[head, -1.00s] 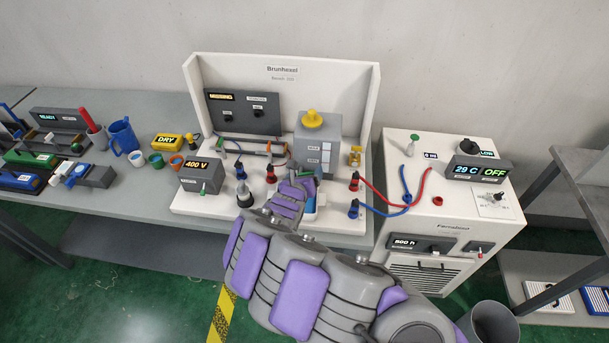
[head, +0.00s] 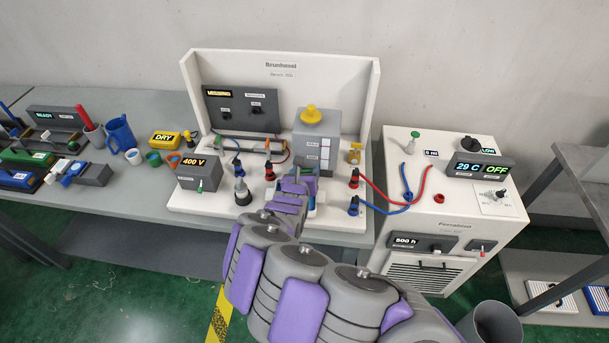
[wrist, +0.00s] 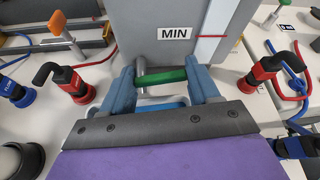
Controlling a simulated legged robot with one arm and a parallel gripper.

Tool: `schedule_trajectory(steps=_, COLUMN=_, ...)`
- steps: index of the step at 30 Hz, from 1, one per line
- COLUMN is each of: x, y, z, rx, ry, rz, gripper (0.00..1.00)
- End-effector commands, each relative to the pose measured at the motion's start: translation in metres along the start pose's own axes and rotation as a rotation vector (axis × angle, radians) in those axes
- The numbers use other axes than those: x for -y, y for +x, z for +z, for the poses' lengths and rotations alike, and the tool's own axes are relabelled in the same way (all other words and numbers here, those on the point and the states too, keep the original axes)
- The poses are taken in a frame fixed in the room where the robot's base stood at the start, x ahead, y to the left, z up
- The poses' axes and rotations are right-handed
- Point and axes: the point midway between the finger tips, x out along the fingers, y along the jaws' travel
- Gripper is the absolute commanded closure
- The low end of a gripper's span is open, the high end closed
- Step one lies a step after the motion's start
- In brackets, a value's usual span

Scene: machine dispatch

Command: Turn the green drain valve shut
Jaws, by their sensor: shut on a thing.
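The green drain valve handle (wrist: 160,77) shows in the wrist view at the foot of a grey tank (wrist: 150,25) marked MIN. The handle lies nearly level across the picture, with a grey metal stem beside it. My gripper (wrist: 166,84) has its blue fingers on both sides of the handle and is shut on it. In the head view my gripper (head: 300,186) is in front of the grey tank (head: 316,140) with the yellow cap, and my arm hides the valve there.
Red hose fittings stand close on both sides, one at the left (wrist: 75,85) and one at the right (wrist: 262,75). Blue fittings stand near them. A chiller cabinet (head: 450,215) with red and blue hoses is at the right. A 400 V box (head: 198,172) is at the left.

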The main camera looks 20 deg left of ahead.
Motion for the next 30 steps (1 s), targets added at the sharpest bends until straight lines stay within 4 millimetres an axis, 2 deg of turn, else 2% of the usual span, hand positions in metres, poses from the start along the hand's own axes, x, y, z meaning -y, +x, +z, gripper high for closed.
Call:
schedule_trajectory(steps=12, x=0.0013, y=0.0004, z=-0.0005, rx=-0.009, ry=0.148, rz=0.061, gripper=0.70)
schedule_trajectory(steps=29, x=-0.0010, y=0.0012, z=-0.0056, rx=-0.005, ry=0.187, rz=0.080, gripper=0.70)
schedule_trajectory(steps=30, x=-0.0010, y=0.0012, z=-0.0056, rx=-0.006, ry=0.187, rz=0.080, gripper=0.38)
